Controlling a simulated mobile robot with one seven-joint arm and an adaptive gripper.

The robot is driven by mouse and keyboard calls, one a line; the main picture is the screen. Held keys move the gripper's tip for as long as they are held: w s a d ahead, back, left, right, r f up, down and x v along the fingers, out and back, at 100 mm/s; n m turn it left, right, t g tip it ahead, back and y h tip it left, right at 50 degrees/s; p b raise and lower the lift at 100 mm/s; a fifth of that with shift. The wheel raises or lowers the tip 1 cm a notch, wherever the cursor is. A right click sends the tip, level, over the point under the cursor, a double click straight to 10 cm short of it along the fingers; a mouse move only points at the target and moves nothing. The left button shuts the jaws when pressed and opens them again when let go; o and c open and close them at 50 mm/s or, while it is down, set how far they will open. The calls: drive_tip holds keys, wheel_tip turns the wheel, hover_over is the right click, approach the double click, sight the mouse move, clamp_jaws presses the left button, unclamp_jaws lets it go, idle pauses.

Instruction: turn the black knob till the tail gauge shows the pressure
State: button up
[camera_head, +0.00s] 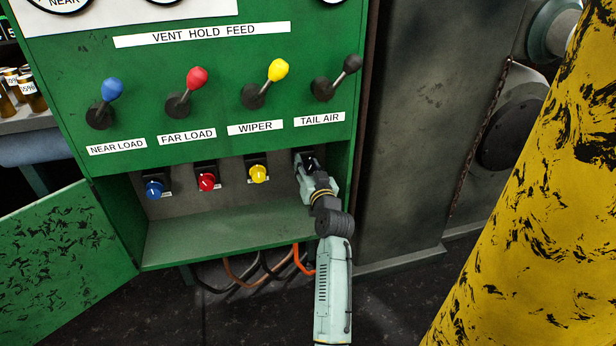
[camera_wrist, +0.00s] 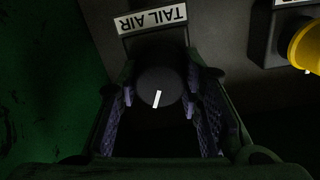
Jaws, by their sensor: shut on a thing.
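The black knob (camera_wrist: 158,78) shows in the wrist view under an upside-down TAIL AIR label (camera_wrist: 152,18). A short white mark on its face points down and slightly left in that view. My gripper (camera_wrist: 160,92) has one finger on each side of the knob and is shut on it. In the head view my gripper (camera_head: 308,175) reaches into the right end of the open recess and mostly hides the knob.
Blue (camera_head: 154,188), red (camera_head: 207,182) and yellow (camera_head: 258,173) knobs sit left of my gripper in the recess. Several levers stand above, including the black TAIL AIR lever (camera_head: 340,76). The green door (camera_head: 65,250) hangs open at left. A yellow column (camera_head: 540,200) stands at right.

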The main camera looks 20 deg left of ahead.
drive_tip(key=n+b, duration=0.4)
drive_tip(key=shift+f+n+b, duration=0.1)
drive_tip(key=shift+n+b, duration=0.2)
drive_tip(key=shift+b, duration=0.05)
idle(0.4)
drive_tip(key=o, duration=1.2)
drive_tip(key=shift+c, duration=0.2)
drive_tip(key=shift+r, duration=0.2)
